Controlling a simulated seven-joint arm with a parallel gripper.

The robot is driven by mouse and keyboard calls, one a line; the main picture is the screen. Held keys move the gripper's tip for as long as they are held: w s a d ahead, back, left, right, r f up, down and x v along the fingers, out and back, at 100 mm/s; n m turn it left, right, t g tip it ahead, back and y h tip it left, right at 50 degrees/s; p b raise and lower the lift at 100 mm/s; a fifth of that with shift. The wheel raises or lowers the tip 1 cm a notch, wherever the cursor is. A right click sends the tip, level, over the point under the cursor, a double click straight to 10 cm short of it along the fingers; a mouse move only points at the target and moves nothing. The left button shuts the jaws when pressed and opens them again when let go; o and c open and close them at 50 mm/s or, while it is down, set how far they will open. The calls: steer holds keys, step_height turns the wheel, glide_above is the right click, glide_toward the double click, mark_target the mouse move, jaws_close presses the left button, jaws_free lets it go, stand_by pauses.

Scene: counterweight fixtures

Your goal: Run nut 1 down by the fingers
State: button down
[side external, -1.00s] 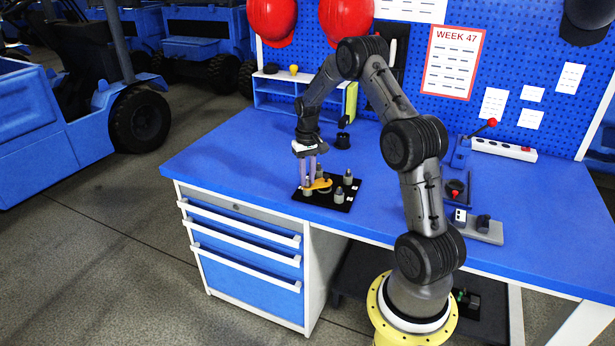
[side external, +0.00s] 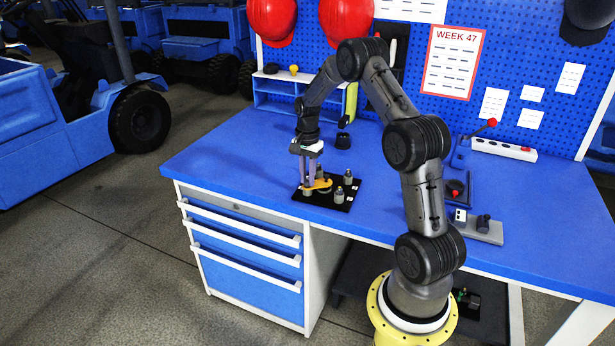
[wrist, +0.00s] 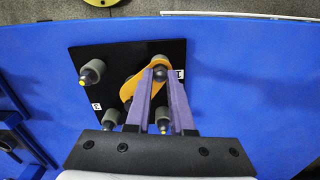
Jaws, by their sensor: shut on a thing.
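A black plate (side external: 324,203) lies on the blue bench and carries several grey posts, one of them a grey post (side external: 339,196) near its front edge. An orange flat piece (side external: 321,184) lies across the plate's left part, and it shows curved in the wrist view (wrist: 129,91). My gripper (side external: 307,187) points down at the plate's left side. In the wrist view its two purple fingers (wrist: 159,80) close on a small dark round part (wrist: 159,72), which appears to be nut 1, at the orange piece's end. Its thread and height on the post cannot be made out.
Grey posts with yellow tips (wrist: 90,75) stand close around my fingers. A black cup-like part (side external: 343,141) stands behind the plate. A grey fixture (side external: 484,231) and a red-knobbed lever (side external: 491,123) are to the right. The bench left of the plate is clear.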

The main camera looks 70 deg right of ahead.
steer(key=m, duration=0.5)
steer(key=shift+r+m, duration=0.15)
steer(key=shift+m, duration=2.35)
steer(key=c, duration=0.8)
jaws_free()
step_height(320, 180, up, 14)
steer(key=shift+f, duration=0.15)
